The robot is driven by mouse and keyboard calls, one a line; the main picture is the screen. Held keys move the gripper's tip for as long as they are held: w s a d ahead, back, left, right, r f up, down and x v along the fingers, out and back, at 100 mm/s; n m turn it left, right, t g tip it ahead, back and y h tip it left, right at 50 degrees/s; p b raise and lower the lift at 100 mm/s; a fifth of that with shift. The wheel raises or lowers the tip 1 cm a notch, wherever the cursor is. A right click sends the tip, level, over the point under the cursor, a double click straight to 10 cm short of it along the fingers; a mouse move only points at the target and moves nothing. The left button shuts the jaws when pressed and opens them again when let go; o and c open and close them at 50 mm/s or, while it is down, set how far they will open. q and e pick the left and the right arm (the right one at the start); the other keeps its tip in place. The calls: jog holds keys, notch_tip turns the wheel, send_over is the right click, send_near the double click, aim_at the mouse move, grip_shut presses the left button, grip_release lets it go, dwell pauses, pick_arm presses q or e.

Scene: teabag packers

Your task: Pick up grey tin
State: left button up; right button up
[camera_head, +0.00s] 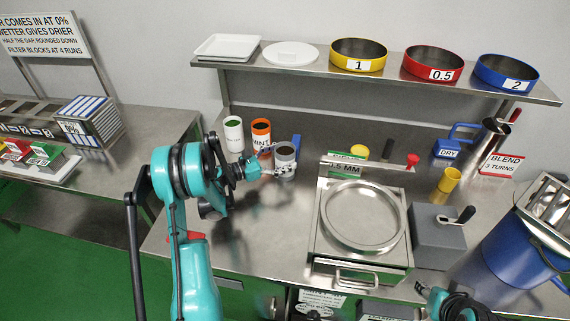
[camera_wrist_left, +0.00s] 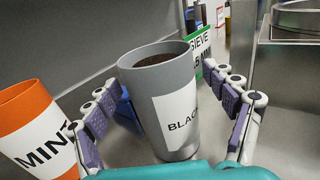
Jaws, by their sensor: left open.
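The grey tin (camera_head: 286,154) stands upright on the steel counter, right of the orange tin (camera_head: 261,133). In the left wrist view the grey tin (camera_wrist_left: 161,75) has a white label starting "BLAC" and dark contents. My left gripper (camera_head: 276,170) is at the tin, and in the wrist view its open fingers (camera_wrist_left: 168,112) stand on either side of it, with gaps showing. Part of the tin's lower end is hidden behind my gripper in the head view. At the bottom right of the head view is part of my right arm; its fingertips cannot be made out.
A white tin (camera_head: 233,134) stands left of the orange one. A blue object (camera_head: 297,139) is just behind the grey tin. The sieve tray with a round pan (camera_head: 362,218) lies to the right. A shelf (camera_head: 390,80) with coloured rings hangs above. Counter in front of the tin is clear.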

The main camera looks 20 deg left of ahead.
pick_arm(q)
jog(key=x, duration=0.2)
jog(key=b+x, duration=0.1)
jog(key=x, duration=0.1)
jog(key=shift+r, duration=0.25)
jog(key=shift+c, duration=0.9)
jog(key=c, duration=1.2)
